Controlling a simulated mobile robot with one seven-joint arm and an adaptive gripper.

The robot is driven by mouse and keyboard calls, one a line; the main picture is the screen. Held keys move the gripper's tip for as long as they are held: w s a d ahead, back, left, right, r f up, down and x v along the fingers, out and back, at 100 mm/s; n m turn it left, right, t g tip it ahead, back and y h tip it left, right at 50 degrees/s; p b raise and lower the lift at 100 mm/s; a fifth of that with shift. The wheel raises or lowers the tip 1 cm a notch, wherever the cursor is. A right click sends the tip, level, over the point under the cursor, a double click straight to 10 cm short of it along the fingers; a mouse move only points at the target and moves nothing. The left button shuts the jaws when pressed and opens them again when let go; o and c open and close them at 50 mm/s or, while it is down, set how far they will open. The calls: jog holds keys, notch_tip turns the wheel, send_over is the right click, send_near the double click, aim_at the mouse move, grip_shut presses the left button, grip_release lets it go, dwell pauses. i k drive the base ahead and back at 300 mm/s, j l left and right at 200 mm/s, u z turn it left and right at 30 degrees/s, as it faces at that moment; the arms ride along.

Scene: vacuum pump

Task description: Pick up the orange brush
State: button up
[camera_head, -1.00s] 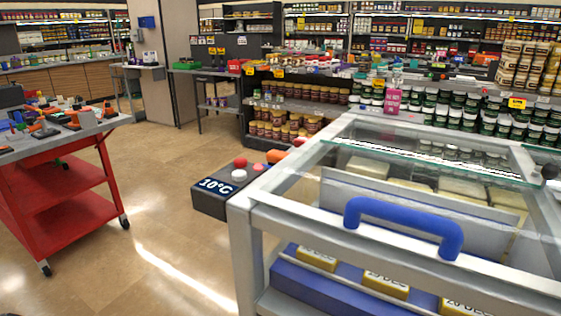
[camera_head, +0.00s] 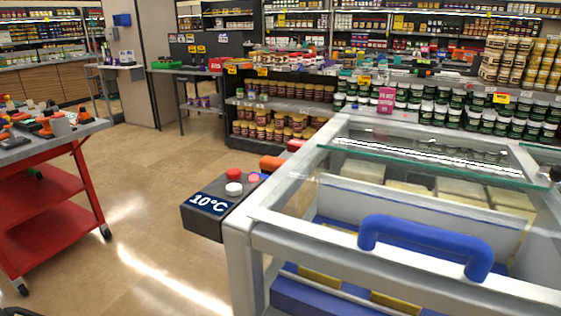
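I cannot clearly pick out an orange brush. A small orange object (camera_head: 271,162) shows behind the dark control box at the freezer's left side; I cannot tell what it is. Several small orange items (camera_head: 45,127) lie among dark ones on the red cart's grey top at the left; they are too small to name. My gripper is not in view.
A glass-topped freezer (camera_head: 350,225) with a blue handle (camera_head: 425,243) fills the right foreground. A dark box (camera_head: 212,208) marked 10°C juts from its left side. The red cart (camera_head: 60,225) stands at left. Tiled floor (camera_head: 150,190) between them is clear. Stocked shelves (camera_head: 275,115) stand behind.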

aim_at(268, 164)
jog(key=i+j+z, duration=0.15)
jog(key=j, duration=0.2)
jog(key=i+j+z, duration=0.35)
jog(key=j, duration=0.4)
jog(key=i+j+z, duration=0.2)
jog(key=j, duration=0.2)
jog(key=i+j+z, duration=0.15)
jog(key=j, duration=0.25)
